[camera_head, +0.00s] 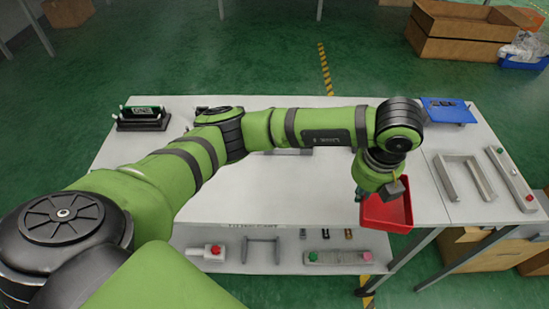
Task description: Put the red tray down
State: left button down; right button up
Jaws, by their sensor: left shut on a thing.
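The red tray (388,216) is at the front edge of the white table, right of the middle. My left arm reaches across the table from the left, and my left gripper (393,190) points down at the tray's back side. The gripper is shut on the tray, though the wrist partly hides the grip. I cannot tell whether the tray touches the tabletop (270,200). My right gripper is not in view.
A blue tray (447,110) lies at the back right. Grey metal brackets (466,178) and a bar fixture (511,174) with a red button lie at the right. A black fixture (142,118) stands at the back left. A lower shelf (285,262) holds several parts. The table's middle is clear.

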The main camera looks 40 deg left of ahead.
pick_arm(q)
jog(key=n, duration=0.1)
jog(key=d+n, duration=0.1)
jog(key=n, duration=0.3)
jog(key=shift+w+d+r+b, duration=0.2)
jog(key=shift+w+d+b, duration=0.1)
jog(key=shift+d+b, duration=0.05)
jog(key=n, duration=0.2)
jog(key=d+n, duration=0.1)
jog(key=n, duration=0.1)
jog(key=n+g, duration=0.1)
jog(key=shift+w+d+r+n+y+b, duration=0.15)
jog(key=shift+d+r+n+y+b, duration=0.1)
jog(key=shift+r+n+y+b, duration=0.15)
jog(key=shift+a+f, duration=0.2)
jog(key=shift+a, duration=0.05)
jog(key=p, duration=0.3)
send_over(318, 204)
jog(key=f, duration=0.6)
jog(key=shift+d+f, duration=0.1)
jog(key=shift+d, duration=0.2)
jog(key=shift+a+f, duration=0.1)
jog(key=shift+f, duration=0.1)
notch_tip(318, 204, down, 3)
jog(key=shift+f+p, duration=0.15)
jog(key=shift+p, duration=0.3)
jog(key=shift+f, duration=0.3)
